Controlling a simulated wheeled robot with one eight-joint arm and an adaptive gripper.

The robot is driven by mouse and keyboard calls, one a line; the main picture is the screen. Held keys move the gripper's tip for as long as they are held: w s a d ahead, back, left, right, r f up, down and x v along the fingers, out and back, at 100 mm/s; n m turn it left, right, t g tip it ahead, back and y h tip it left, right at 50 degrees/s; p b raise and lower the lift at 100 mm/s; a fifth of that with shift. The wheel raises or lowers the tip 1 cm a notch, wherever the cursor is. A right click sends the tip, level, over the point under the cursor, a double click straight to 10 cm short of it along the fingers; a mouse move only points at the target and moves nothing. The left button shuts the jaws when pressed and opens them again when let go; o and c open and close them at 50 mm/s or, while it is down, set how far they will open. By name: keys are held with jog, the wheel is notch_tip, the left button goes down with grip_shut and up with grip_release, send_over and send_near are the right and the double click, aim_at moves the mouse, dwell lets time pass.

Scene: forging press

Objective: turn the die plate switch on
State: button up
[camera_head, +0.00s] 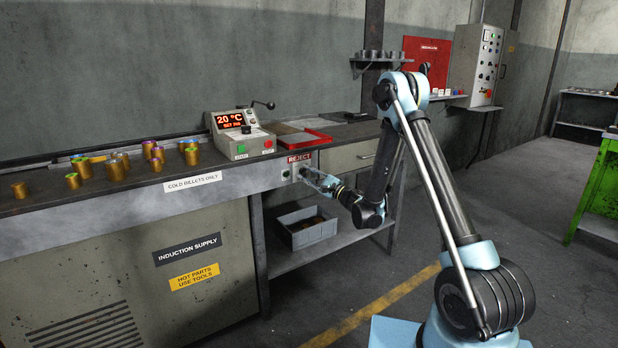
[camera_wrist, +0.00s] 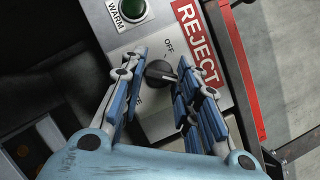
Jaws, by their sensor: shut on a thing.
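The die plate switch is a dark rotary knob (camera_wrist: 160,74) on a light grey panel (camera_wrist: 152,40) in the wrist view. "OFF" is printed above it, and another label at its lower left is partly hidden. My gripper (camera_wrist: 163,68) has its blue fingers on both sides of the knob and is shut on it. Part of the knob's bar is hidden by the right finger. In the head view my gripper (camera_head: 308,176) reaches the panel on the front of the bench, and the knob is hidden there.
A green lamp (camera_wrist: 132,10) marked "WARM" sits beside the switch, and a red "REJECT" sign (camera_wrist: 199,45) is close to the right finger. A control box (camera_head: 240,134) and several billets (camera_head: 115,168) stand on the bench. A grey bin (camera_head: 306,229) is on the shelf below.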

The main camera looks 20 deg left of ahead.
jog(key=shift+f+m+t, duration=0.1)
jog(key=shift+m+t, duration=0.3)
jog(key=shift+m, duration=0.6)
jog(key=o, duration=1.1)
jog(key=shift+a, duration=0.1)
